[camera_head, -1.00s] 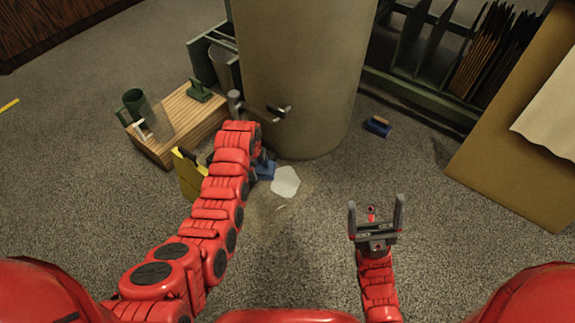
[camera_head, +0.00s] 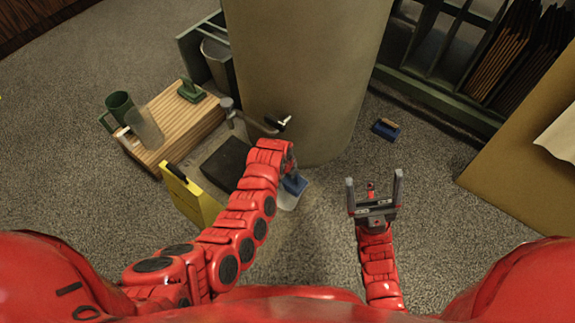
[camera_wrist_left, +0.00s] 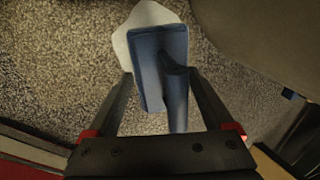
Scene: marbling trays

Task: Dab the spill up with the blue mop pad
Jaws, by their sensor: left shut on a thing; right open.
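The blue mop pad (camera_head: 295,184) is held by my left gripper (camera_wrist_left: 163,92), whose fingers are shut on its upright handle. The spill (camera_head: 287,202) is a pale patch on the carpet by the big column. In the head view the pad overlaps the spill and hides part of it. In the left wrist view the pad (camera_wrist_left: 150,68) covers much of the spill (camera_wrist_left: 143,17), which shows beyond its top and left edges. I cannot tell whether the pad touches the floor. My right gripper (camera_head: 374,180) is open and empty above the carpet.
The thick column (camera_head: 300,80) with a tap (camera_head: 284,123) stands just behind the spill. A blue brush (camera_head: 386,129) lies right of the column. Carpet around my right gripper is clear.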

